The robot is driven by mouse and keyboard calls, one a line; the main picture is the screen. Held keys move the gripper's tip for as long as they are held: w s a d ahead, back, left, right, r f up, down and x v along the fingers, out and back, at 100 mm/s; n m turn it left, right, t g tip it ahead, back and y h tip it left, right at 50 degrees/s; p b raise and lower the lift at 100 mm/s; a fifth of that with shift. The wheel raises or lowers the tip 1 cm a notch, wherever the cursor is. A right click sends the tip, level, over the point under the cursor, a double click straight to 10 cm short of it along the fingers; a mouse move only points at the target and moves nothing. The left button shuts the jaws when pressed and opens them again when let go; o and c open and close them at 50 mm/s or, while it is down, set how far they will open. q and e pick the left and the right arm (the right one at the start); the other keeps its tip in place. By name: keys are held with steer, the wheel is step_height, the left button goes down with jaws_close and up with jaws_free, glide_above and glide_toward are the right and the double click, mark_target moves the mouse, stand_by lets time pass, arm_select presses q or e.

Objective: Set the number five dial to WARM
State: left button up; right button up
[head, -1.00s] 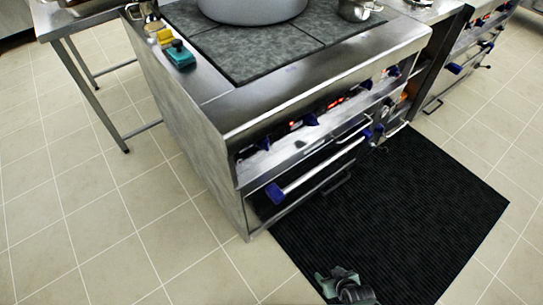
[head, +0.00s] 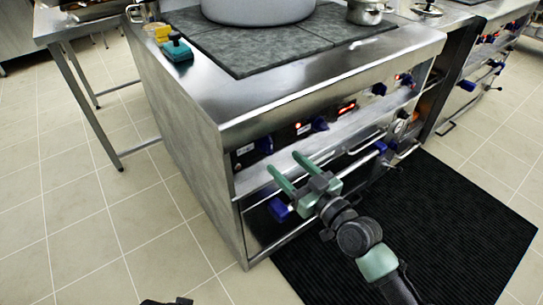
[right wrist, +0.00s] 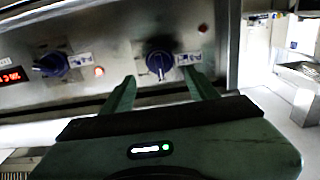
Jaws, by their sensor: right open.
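My right gripper (head: 284,162) is open and empty, its green fingers pointing at the stove's front panel near its left end. In the right wrist view the gripper (right wrist: 158,73) has its fingertips below and to either side of a blue dial (right wrist: 160,60), apparently not touching it. This dial's light pointer mark is vertical in that picture. It seems to be the leftmost dial (head: 265,145) in the head view. A second blue dial (right wrist: 52,63) sits further left in the wrist view, turned at a slant. The labels are too blurred to read a number or WARM.
A steel rail (head: 300,170) runs below the dials, with an oven handle (head: 360,163) beneath it. A large pot (head: 258,8) stands on the dark cooktop (head: 270,45). A black mat (head: 450,220) covers the floor in front.

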mark_target(272, 150)
arm_select(q)
step_height(272, 150, up, 2)
steer(key=shift+r, duration=0.1)
arm_select(e)
steer(key=x, duration=0.7)
jaws_close()
